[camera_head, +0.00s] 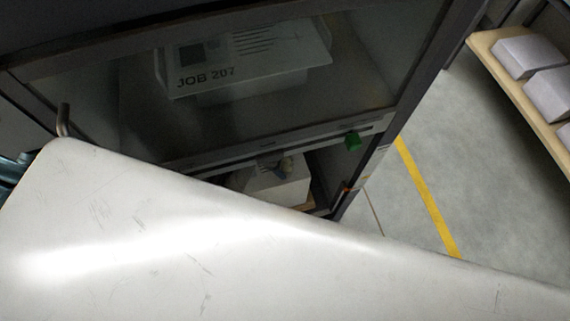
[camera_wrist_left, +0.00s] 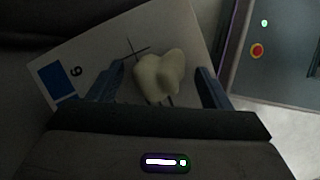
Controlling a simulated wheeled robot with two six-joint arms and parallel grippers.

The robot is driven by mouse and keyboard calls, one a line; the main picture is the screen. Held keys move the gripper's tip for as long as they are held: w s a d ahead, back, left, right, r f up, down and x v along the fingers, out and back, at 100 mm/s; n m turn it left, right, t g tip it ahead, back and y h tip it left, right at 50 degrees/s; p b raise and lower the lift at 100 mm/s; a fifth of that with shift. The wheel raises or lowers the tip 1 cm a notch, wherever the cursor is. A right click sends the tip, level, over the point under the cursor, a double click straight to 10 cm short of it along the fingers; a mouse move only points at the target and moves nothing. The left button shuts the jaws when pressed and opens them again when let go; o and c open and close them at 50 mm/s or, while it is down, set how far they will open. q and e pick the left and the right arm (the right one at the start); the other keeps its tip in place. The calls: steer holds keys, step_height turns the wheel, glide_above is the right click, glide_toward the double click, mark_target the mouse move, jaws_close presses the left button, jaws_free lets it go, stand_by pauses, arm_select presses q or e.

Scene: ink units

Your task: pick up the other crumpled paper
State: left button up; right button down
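A pale, cream crumpled paper (camera_wrist_left: 158,78) lies on a white printed sheet (camera_wrist_left: 105,48) with a blue square and a "6" in the left wrist view. My left gripper (camera_wrist_left: 160,69) is open, with its blue fingers on either side of the crumpled paper. Gaps show between the paper and both fingers. In the head view a white block or stack (camera_head: 272,188) sits in the machine's dark lower opening. Something small and dark with bluish parts is above it, too unclear to name. My right gripper is in neither view.
A large white scratched surface (camera_head: 120,240) fills the foreground. A panel with a red button (camera_wrist_left: 257,51) stands right. Boxes (camera_head: 528,55) line a shelf.

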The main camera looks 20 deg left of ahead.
arm_select(q)
steer(key=c, duration=0.9)
steer(key=shift+c, duration=0.4)
